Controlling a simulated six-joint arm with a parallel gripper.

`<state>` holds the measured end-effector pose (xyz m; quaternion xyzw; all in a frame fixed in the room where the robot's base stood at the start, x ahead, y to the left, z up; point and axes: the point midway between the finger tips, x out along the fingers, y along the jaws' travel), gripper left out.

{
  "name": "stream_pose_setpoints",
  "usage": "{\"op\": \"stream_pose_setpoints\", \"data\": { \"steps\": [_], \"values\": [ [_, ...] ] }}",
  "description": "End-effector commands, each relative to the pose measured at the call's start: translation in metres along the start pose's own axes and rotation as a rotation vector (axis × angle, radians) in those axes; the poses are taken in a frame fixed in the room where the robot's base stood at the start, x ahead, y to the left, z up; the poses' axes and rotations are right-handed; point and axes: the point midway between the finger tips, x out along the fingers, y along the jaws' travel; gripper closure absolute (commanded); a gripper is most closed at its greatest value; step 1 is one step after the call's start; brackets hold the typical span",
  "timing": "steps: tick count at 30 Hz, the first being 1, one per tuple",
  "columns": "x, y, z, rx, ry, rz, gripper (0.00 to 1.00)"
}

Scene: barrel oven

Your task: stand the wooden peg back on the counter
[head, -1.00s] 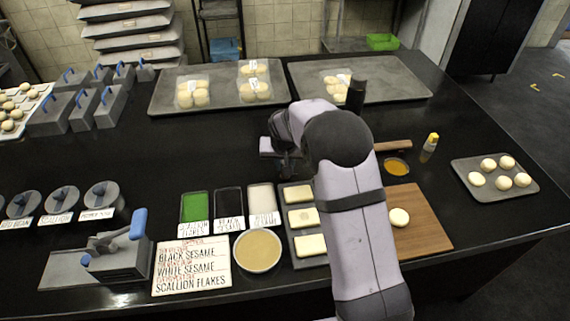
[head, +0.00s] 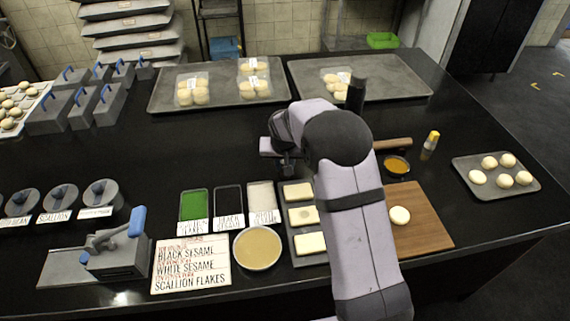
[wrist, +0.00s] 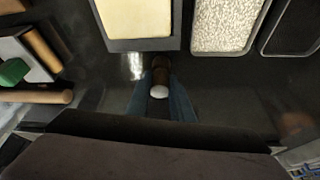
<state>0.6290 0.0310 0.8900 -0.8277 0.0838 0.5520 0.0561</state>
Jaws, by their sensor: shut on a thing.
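The wooden peg (wrist: 159,76) shows in the wrist view as a short brown piece with a pale round end facing the camera. My gripper (wrist: 160,98) is shut on it, with one blue-grey finger on each side. The peg seems roughly in line with the camera's view. Its far end is hidden, so I cannot tell whether it touches the counter. In the head view my gripper (head: 286,168) hangs low over the black counter (head: 225,145), behind the trays. My arm and wrist hide the peg there.
A dough tray (head: 290,245), a white sesame tray (head: 263,198) and a black sesame tray (head: 229,202) stand in front of my gripper. A rolling pin (head: 393,145) and a sauce bowl (head: 397,166) lie to the right. The counter left of my gripper is clear.

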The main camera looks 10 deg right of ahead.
Motion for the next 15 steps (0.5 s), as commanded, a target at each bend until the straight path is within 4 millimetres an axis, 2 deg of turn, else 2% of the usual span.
{"op": "stream_pose_setpoints", "data": {
  "steps": [2,3,5,6,15],
  "values": [
    [0.0,0.0,0.0,0.0,0.0,0.0,0.99],
    [0.0,0.0,0.0,0.0,0.0,0.0,0.75],
    [0.0,0.0,0.0,0.0,0.0,0.0,0.61],
    [0.0,0.0,0.0,0.0,0.0,0.0,0.58],
    [-0.0008,0.0,0.0,0.0,0.0,0.0,0.58]
  ]
}}
